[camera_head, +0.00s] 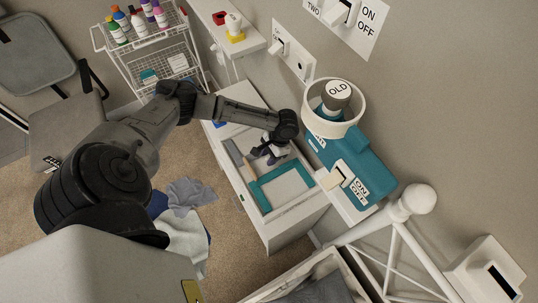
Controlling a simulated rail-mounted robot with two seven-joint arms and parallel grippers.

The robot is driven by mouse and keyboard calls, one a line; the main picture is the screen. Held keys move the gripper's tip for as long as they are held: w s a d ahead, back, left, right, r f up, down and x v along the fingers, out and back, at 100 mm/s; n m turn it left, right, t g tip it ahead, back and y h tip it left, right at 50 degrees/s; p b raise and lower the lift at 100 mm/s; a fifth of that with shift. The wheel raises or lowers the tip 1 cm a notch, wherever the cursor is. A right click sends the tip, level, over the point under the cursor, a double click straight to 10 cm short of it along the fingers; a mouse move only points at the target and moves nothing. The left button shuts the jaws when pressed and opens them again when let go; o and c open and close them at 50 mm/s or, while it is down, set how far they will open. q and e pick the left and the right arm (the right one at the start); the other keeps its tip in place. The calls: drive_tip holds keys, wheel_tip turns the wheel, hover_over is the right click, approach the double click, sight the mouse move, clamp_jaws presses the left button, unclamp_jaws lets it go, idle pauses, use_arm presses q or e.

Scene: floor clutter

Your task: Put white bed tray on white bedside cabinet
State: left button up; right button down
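A white bedside cabinet (290,232) stands in the middle right, against the wall. A shallow white-rimmed recess or tray shows on its top, with teal (261,196) and grey strips around a pale inside. I cannot tell whether this is the white bed tray or part of the cabinet; no other clear bed tray shows. My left gripper (268,153) is over the far end of that top, pointing down. It is small and dark, with a pale patch beside it, so I cannot tell whether its fingers are open or hold something. My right gripper is not in view.
A teal and white switch device (345,160) with a white cup-like ring stands right of the cabinet. A white-railed frame (400,250) is at lower right. Crumpled cloths (187,195) lie on the carpet at left. A wire cart (160,62) with bottles stands at the back.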

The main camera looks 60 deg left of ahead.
use_arm(q)
drive_tip(key=v, duration=0.7)
drive_tip(key=shift+p, duration=0.3)
drive_tip(key=s+d+f+m, duration=0.1)
drive_tip(key=d, duration=0.3)
drive_tip(key=s+d+f+m+t, duration=0.1)
drive_tip(key=d, duration=0.3)
drive_tip(key=s+d+f+m, duration=0.1)
drive_tip(key=d+f, duration=0.1)
drive_tip(key=d, duration=0.2)
drive_tip(key=shift+s+m+t+h, duration=0.3)
drive_tip(key=s+d, duration=0.1)
drive_tip(key=d, duration=0.2)
drive_tip(key=s+d+m+t+h, duration=0.1)
drive_tip(key=s+d, duration=0.1)
drive_tip(key=s+d+t, duration=0.1)
drive_tip(key=d, duration=0.2)
drive_tip(key=shift+s+d+f, duration=0.15)
drive_tip(key=shift+d+f, duration=0.05)
drive_tip(key=shift+d, duration=0.1)
drive_tip(key=s+a+r+n+t+y, duration=0.1)
drive_tip(key=s+r+t, duration=0.3)
drive_tip(key=s, duration=0.5)
drive_tip(key=shift+s+a+r+n+y, duration=0.2)
drive_tip(key=shift+a+r+n+y, duration=0.1)
drive_tip(key=shift+a+r+n, duration=0.4)
drive_tip(key=shift+d+r, duration=0.1)
drive_tip(key=shift+d, duration=0.1)
